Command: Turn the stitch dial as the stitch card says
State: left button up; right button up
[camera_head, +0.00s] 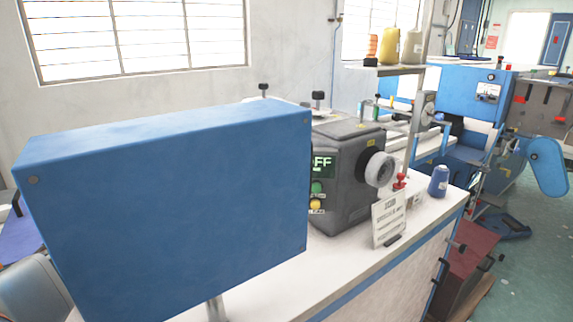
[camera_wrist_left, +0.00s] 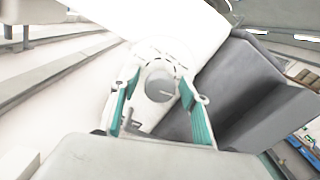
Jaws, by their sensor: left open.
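In the head view, the grey sewing machine head (camera_head: 348,185) stands on a white table. My right gripper is not in view.
A large blue box (camera_head: 165,190) fills the left of the head view and hides what lies behind it. A blue thread cone (camera_head: 438,181) stands on the table (camera_head: 370,262) right of the card. The table front is bare. Other machines stand beyond.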

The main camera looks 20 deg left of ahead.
pick_arm(q)
jog(key=v, duration=0.7)
jog(key=shift+s, duration=0.15)
jog(key=shift+a, duration=0.1)
